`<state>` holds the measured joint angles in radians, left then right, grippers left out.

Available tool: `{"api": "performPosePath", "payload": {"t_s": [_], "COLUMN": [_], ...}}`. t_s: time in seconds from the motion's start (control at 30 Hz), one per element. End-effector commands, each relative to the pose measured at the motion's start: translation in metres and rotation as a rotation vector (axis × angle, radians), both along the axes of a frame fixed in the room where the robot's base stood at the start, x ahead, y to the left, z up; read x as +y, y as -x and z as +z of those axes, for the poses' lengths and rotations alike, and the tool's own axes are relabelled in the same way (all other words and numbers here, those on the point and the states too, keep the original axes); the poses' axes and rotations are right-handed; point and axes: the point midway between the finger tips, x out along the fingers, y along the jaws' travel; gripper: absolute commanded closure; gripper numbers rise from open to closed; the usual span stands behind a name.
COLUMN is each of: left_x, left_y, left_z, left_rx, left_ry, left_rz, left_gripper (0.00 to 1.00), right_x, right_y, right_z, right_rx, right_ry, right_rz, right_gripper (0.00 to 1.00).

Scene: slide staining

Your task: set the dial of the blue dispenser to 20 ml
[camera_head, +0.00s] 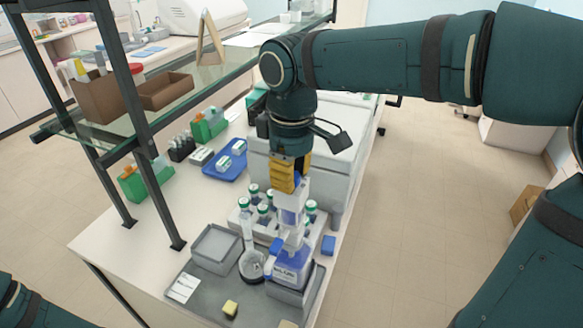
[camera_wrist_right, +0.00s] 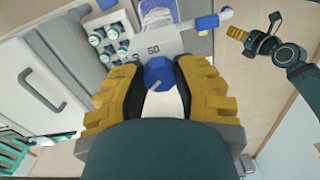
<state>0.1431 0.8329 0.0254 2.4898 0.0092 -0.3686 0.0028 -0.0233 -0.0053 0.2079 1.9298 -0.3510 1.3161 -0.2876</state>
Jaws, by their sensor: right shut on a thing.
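The blue dispenser (camera_head: 293,265) stands upright on the grey tray, with a white head on top. My right gripper (camera_head: 289,185) comes down from above onto this head. In the right wrist view its yellow fingers (camera_wrist_right: 158,88) are shut on the blue dial (camera_wrist_right: 158,72), one finger on each side. A white face with the printed figure 60 (camera_wrist_right: 153,50) shows beside the dial. A pale pointer line lies on the dial, but the set value cannot be read. My left gripper (camera_wrist_right: 250,40) appears apart, off to the right in the right wrist view; its opening is unclear.
White-and-green capped bottles (camera_head: 263,208) stand in a rack behind the dispenser. A grey bin (camera_head: 216,248) and a small beaker (camera_head: 252,266) stand left of it. A yellow sponge (camera_head: 231,308) lies in front. A glass shelf (camera_head: 190,85) with dark posts stands at left.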

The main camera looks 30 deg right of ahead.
Motion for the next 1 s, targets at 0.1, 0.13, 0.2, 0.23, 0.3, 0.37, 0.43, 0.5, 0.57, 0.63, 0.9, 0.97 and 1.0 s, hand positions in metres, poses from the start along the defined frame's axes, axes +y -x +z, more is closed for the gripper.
{"api": "performPosePath", "payload": {"t_s": [0.1, 0.13, 0.2, 0.23, 0.3, 0.37, 0.43, 0.5, 0.57, 0.63, 0.9, 0.97, 1.0], "left_x": [0.0002, 0.0002, 0.0002, 0.0003, 0.0003, 0.0003, 0.0003, 0.0003, 0.0004, 0.0004, 0.0004, 0.0004, 0.0005], "left_y": [0.0002, 0.0002, 0.0002, 0.0003, 0.0003, 0.0003, 0.0004, 0.0004, 0.0004, 0.0004, 0.0003, 0.0003, 0.0002], "left_z": [0.0034, 0.0038, 0.0045, 0.0048, 0.0052, 0.0053, 0.0054, 0.0054, 0.0054, 0.0054, 0.0054, 0.0054, 0.0054], "left_rx": [0.000, 0.000, 0.000, 0.000, 0.000, 0.000, 0.000, 0.000, 0.000, 0.000, 0.000, 0.000, 0.000], "left_ry": [0.001, 0.001, 0.001, 0.001, 0.001, 0.001, 0.001, 0.001, 0.001, 0.001, 0.001, 0.001, 0.001], "left_rz": [0.000, 0.000, 0.000, 0.000, 0.000, 0.000, 0.000, 0.000, 0.001, 0.001, 0.001, 0.001, 0.001], "left_gripper": [0.52, 0.52, 0.52, 0.52, 0.52, 0.52, 0.52, 0.52, 0.52, 0.52, 0.52, 0.52, 0.52], "right_x": [0.0002, 0.0001, 0.0001, 0.0001, 0.0001, 0.0001, 0.0001, 0.0001, 0.0001, 0.0002, 0.0002, 0.0002, 0.0001], "right_y": [0.0003, 0.0003, 0.0003, 0.0003, 0.0003, 0.0003, 0.0003, 0.0003, 0.0003, 0.0003, 0.0003, 0.0003, 0.0002], "right_z": [-0.0001, -0.0002, -0.0003, -0.0004, -0.0005, -0.0006, -0.0007, -0.0007, -0.0008, -0.0007, -0.0005, -0.0004, -0.0004], "right_rx": [0.002, 0.002, 0.002, 0.002, 0.002, 0.002, 0.002, 0.002, 0.002, 0.002, 0.001, 0.001, 0.001], "right_ry": [0.000, 0.000, 0.000, 0.000, 0.000, 0.000, 0.000, 0.000, 0.000, 0.000, 0.000, 0.000, 0.000], "right_rz": [0.048, 0.057, 0.075, 0.081, 0.091, 0.098, 0.102, 0.104, 0.104, 0.103, 0.102, 0.102, 0.102], "right_gripper": [1.00, 1.00, 1.00, 1.00, 1.00, 1.00, 1.00, 1.00, 1.00, 1.00, 0.38, 0.38, 0.38]}}
